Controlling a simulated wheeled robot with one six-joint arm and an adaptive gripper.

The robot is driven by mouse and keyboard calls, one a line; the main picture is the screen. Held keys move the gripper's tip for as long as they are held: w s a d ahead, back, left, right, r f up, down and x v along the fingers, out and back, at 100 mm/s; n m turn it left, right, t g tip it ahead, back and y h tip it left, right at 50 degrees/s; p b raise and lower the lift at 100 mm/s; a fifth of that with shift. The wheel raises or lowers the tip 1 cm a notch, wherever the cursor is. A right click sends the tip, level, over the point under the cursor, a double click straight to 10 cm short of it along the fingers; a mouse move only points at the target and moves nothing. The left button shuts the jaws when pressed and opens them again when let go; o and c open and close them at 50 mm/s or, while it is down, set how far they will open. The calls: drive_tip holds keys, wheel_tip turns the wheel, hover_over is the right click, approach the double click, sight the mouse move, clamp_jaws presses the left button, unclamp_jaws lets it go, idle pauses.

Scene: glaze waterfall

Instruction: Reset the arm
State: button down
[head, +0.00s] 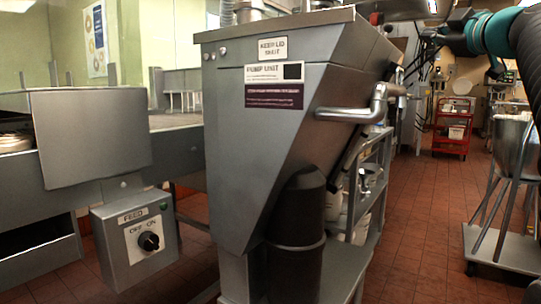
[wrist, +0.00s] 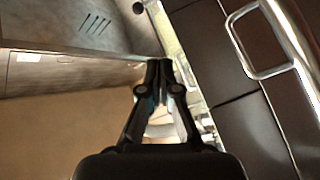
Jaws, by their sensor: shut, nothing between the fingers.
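My arm, with a teal and black joint, reaches in from the upper right of the head view. My gripper (wrist: 158,66) is in the middle of the wrist view, its two black fingers together at the tips with nothing between them. In the head view my gripper (head: 412,68) is small and dark, raised in the air right of the big metal hopper (head: 265,130). It appears apart from the hopper there.
A feed switch box (head: 137,240) hangs left of the hopper. A bent metal handle (head: 350,114) juts from the hopper's right side. A red cart (head: 451,128) stands farther back, and a wheeled steel stand (head: 505,248) is at right. Tiled floor (head: 425,225) lies open between.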

wheel_tip(320, 180, down, 15)
drive_tip(key=w+d+m+g+h, duration=0.2)
drive_tip(key=m+g, duration=0.2)
drive_tip(key=m, duration=0.3)
drive_tip(key=s+a+f+m+g+p, duration=0.25)
drive_tip(key=s+f+m+g, duration=0.2)
drive_tip(key=f, duration=0.65)
drive_tip(key=s+a+f+m+g+h+p, duration=0.1)
drive_tip(key=s+a+f+m+g+p, duration=0.15)
drive_tip(key=s+a+f, duration=0.4)
drive_tip(key=s+a+f+m+g+p, duration=0.1)
drive_tip(key=s+a+f+g, duration=0.25)
drive_tip(key=s+f, duration=0.65)
drive_tip(key=s+a+f+n+p, duration=0.2)
drive_tip(key=s+a+n+p, duration=0.1)
drive_tip(key=s+a, duration=0.4)
drive_tip(key=shift+s+a+p, duration=0.35)
drive_tip(key=shift+s+p, duration=0.55)
drive_tip(key=shift+s, duration=1)
drive_tip(key=shift+f+t, duration=0.1)
drive_tip(key=shift+t, duration=0.15)
